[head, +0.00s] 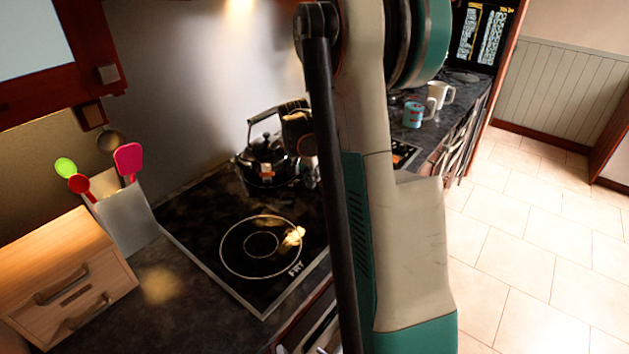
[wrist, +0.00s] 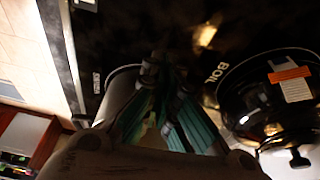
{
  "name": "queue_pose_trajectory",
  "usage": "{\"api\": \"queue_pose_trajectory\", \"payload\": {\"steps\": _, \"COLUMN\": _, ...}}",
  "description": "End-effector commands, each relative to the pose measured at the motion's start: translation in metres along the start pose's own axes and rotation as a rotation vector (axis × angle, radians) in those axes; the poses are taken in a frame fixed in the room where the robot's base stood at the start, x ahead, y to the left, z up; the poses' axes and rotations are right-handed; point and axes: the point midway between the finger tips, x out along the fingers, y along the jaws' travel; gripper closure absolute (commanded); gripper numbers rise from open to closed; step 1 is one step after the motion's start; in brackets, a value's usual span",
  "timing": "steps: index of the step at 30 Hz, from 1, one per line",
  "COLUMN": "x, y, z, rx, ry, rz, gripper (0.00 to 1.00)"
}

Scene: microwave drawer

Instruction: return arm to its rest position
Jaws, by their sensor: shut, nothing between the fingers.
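My arm (head: 405,230) rises large through the middle of the head view and hides part of the counter and stove behind it. In the wrist view my gripper (wrist: 168,70) is shut, with its fingers close together and nothing between them. It is above the dark cooktop, to the left of the black kettle (wrist: 262,95) in that view. The kettle (head: 265,160) also shows in the head view, at the back of the cooktop (head: 232,285). I cannot clearly make out the fingers in the head view.
A wooden box (head: 75,275) and a utensil holder (head: 125,220) stand at the left. A blue mug (head: 413,115) and a white mug (head: 440,95) stand on the far counter. A cabinet (head: 70,80) hangs upper left. The tiled floor (head: 530,260) at right is clear.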

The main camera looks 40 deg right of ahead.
Motion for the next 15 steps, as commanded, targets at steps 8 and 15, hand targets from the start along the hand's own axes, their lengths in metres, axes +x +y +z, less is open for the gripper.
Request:
{"api": "queue_pose_trajectory", "payload": {"steps": 8, "x": -0.053, "y": 0.001, "z": -0.001, "rx": 0.0, "ry": 0.0, "rz": 0.001, "gripper": 1.0}}
{"api": "queue_pose_trajectory", "payload": {"steps": 15, "x": -0.072, "y": 0.001, "z": -0.001, "rx": 0.001, "ry": 0.0, "rz": 0.001, "gripper": 1.0}}
